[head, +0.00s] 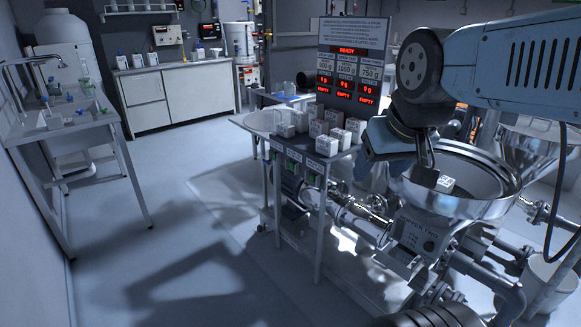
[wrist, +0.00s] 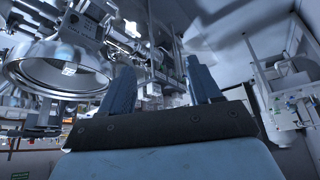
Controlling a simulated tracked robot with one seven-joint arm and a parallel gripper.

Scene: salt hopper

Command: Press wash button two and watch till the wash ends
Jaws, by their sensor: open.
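The steel bowl of hopper two (head: 497,205) stands at the right in the head view, with a small white block (head: 445,184) showing inside it. Its front plate (head: 418,233) reads hopper two and has a small dark round spot; I cannot tell whether that is wash button two. My gripper (head: 366,160) hangs just left of the bowl, above the pipework. In the wrist view my gripper (wrist: 163,82) is open, with two blue fingers apart and nothing between them. The display board (head: 346,75) shows READY in red, with 0 g and EMPTY under each column.
Several white cartons (head: 325,143) stand on a narrow table (head: 262,122) left of the hopper. Pipes and valves (head: 345,210) run below the bowl. A sink bench (head: 70,128) is at the left. The grey floor between is clear.

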